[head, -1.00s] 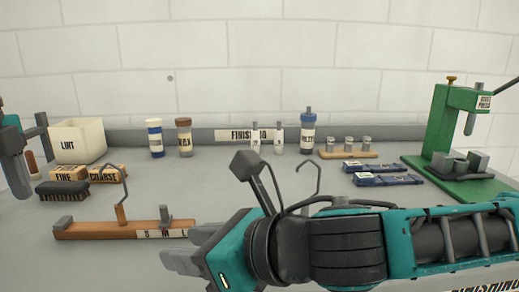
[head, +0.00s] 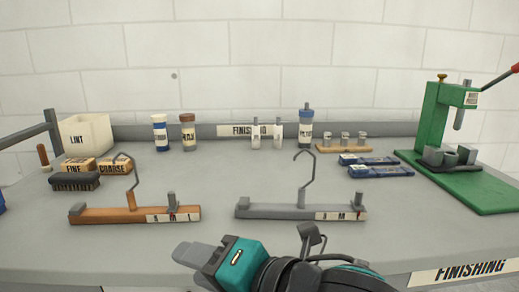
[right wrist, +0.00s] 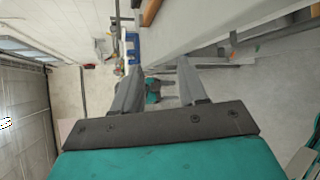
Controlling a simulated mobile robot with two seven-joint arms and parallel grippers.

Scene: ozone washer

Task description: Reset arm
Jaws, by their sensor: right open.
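My right gripper (head: 195,257) is low at the front edge of the grey bench, in front of the hangers and apart from them. In the right wrist view its two fingers (right wrist: 156,92) stand apart with nothing between them. A brown hanger (head: 105,215) with S, M, L labels lies at the left of the bench, its hook up. A grey hanger (head: 275,211) lies to its right, also hook up. My left gripper is not seen in the head view.
At the back stand a white LINT bin (head: 88,134), several bottles and a small wooden rack (head: 343,149). Brush (head: 75,182) and blocks sit at left. Blue packets (head: 380,171) and a green press (head: 432,115) are at right. The bench middle is clear.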

